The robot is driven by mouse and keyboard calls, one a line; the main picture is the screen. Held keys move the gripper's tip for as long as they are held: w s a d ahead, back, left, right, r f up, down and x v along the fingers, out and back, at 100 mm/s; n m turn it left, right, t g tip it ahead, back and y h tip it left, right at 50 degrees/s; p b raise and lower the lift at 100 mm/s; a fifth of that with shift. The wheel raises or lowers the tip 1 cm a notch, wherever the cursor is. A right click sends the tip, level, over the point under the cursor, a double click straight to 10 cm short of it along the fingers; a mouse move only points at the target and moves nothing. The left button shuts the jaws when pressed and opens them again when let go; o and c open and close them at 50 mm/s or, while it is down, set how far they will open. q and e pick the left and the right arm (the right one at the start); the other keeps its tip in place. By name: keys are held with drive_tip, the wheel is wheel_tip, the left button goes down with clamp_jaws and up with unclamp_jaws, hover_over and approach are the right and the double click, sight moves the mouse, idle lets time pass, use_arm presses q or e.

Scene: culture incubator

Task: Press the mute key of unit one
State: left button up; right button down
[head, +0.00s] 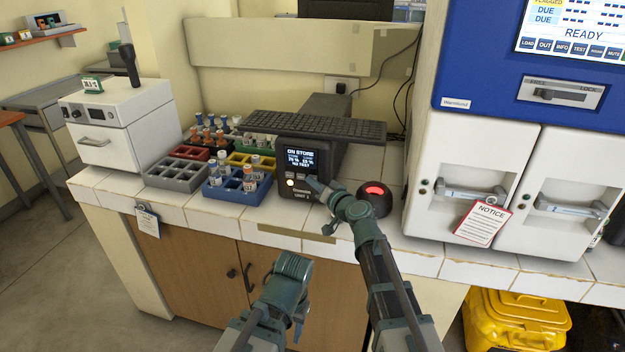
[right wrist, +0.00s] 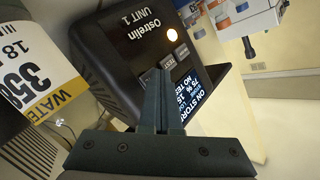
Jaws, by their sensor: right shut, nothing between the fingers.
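Unit one (head: 283,172) is a small black box with a lit screen (head: 301,160) on the tiled counter. In the right wrist view unit one (right wrist: 112,40) shows upside down, marked "Ostrelin UNIT 1", with a glowing round button (right wrist: 172,34) and small dark keys. One key (right wrist: 169,65) reads TEST; I cannot clearly read the other key (right wrist: 182,50). My right gripper (head: 318,186) is shut and empty at the unit's lower front right. Its fingertips (right wrist: 157,73) overlap the key area; contact cannot be told. My left gripper (head: 290,268) is low, before the cabinet, its jaws unclear.
A black dome with a red light (head: 374,190) stands close right of my right gripper. A white and blue incubator (head: 480,120) stands right.

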drive_tip(key=shift+s, duration=0.1)
drive_tip(key=shift+s+a, duration=0.15)
drive_tip(key=shift+s, duration=0.5)
drive_tip(key=s, duration=0.2)
drive_tip(key=s+a, duration=0.1)
drive_tip(key=s, duration=0.1)
drive_tip(key=shift+s+a, duration=0.15)
drive_tip(key=shift+s, duration=0.25)
idle(0.4)
